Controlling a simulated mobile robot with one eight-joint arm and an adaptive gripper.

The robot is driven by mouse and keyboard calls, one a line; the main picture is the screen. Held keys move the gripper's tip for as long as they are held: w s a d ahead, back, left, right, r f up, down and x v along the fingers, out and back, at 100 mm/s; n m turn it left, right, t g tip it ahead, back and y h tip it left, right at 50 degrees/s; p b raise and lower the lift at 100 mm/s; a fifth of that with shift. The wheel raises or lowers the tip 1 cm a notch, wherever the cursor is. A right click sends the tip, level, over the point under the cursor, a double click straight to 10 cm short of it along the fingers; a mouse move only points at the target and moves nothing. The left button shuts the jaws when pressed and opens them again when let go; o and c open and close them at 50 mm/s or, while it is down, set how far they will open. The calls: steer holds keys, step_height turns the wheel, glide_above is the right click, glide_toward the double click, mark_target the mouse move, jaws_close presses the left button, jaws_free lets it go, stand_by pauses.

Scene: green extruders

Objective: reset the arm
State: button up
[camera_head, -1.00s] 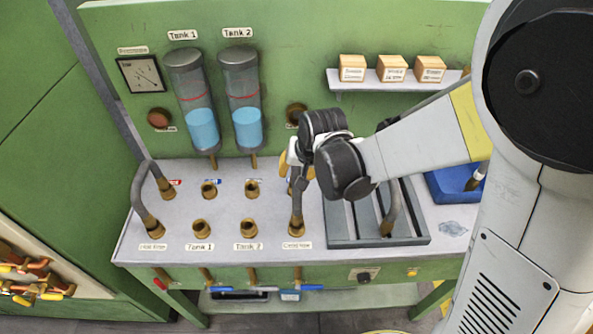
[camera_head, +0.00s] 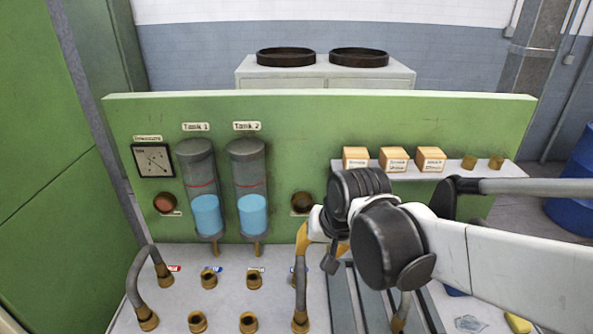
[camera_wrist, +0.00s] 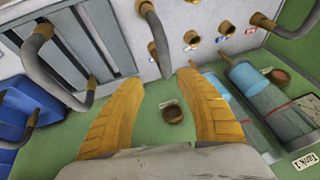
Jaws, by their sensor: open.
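My gripper (camera_head: 318,243) is in front of the green panel, above the right part of the bench top. Its orange fingers are partly hidden by my dark wrist joint. In the wrist view my gripper (camera_wrist: 160,82) has its two orange fingers spread wide, with nothing held. A grey bent pipe (camera_wrist: 157,42) shows just beyond the fingertips; it also shows standing in a brass socket in the head view (camera_head: 300,290). I cannot tell how far the fingers are from it. My arm reaches in from the right.
Tank 1 (camera_head: 207,214) and Tank 2 (camera_head: 251,212) hang on the green panel (camera_head: 300,130). A shelf (camera_head: 400,175) carries several wooden blocks. Another bent pipe (camera_head: 135,275) stands at left. A slatted grey tray (camera_wrist: 97,40) and a blue bin (camera_wrist: 18,112) lie near my gripper.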

steer(key=s+d+f+t+h+b, duration=0.1)
steer(key=s+d+f+t+b, duration=0.1)
steer(key=s+d+f+b, duration=0.9)
steer(key=shift+s+d+n+h+b, duration=0.4)
steer(key=shift+s+d+b, duration=0.3)
steer(key=shift+b, duration=0.15)
steer(key=shift+f, duration=0.15)
